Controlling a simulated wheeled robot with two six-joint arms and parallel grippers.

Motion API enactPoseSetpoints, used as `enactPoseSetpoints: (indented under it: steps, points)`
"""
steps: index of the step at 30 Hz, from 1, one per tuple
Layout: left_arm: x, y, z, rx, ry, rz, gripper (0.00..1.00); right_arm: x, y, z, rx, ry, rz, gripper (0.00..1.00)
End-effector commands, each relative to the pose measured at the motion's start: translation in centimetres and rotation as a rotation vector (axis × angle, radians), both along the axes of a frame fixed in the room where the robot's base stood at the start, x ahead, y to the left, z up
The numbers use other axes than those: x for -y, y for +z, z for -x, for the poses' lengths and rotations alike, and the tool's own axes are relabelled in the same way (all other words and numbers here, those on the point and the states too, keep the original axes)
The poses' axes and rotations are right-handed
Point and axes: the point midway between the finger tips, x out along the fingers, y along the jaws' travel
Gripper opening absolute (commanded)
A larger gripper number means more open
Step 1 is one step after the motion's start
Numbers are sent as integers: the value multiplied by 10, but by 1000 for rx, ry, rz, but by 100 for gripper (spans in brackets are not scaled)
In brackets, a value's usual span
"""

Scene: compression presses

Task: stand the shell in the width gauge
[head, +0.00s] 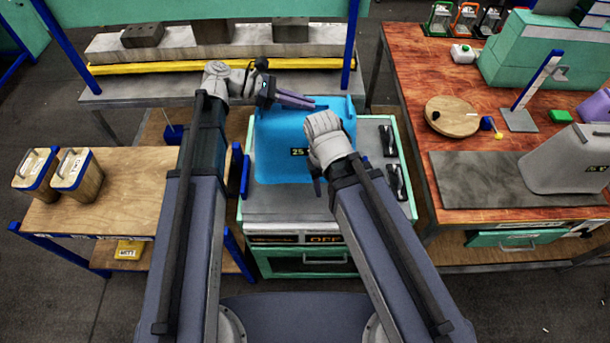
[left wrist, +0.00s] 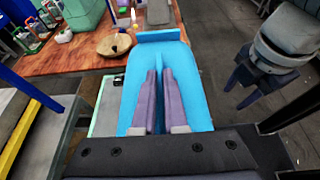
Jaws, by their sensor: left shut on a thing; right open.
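The blue shell (head: 275,150), marked "25", is upright over the grey top of the green-framed cabinet (head: 285,207). I cannot tell whether its base touches that top. My left gripper (head: 300,101) is at the shell's upper edge; in the left wrist view its purple fingers (left wrist: 160,85) are shut on the raised rib of the shell (left wrist: 195,85). My right gripper (head: 317,183) is open in front of the shell's right side; it also shows in the left wrist view (left wrist: 243,90). I cannot clearly identify the width gauge; a blue upright bar (head: 244,176) stands at the cabinet top's left edge.
Black clamp-like parts (head: 393,178) lie right of the shell. The red-brown table (head: 415,75) holds a grey can (head: 570,160), a scale stand (head: 530,95) and a wooden disc (head: 452,116). Two wooden canisters (head: 77,172) stand on the left bench. A press bench (head: 200,80) is behind.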

Motion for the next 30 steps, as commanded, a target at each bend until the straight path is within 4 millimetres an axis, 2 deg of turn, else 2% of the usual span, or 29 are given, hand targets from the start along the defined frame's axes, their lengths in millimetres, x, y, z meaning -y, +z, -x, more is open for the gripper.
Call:
enactPoseSetpoints:
  steps: [1,7,18,26,30]
  points:
    - [0,6,0,0,0,1,0,0,5,0,0,0,0,50]
    - [0,-7,0,0,0,1,0,0,-8,0,0,0,0,50]
    - [0,-60,0,0,0,1,0,0,-60,0,0,-1,0,50]
    - [0,-63,0,0,0,1,0,0,-63,0,0,-1,0,50]
    - [0,-75,0,0,0,1,0,0,-75,0,0,-1,0,50]
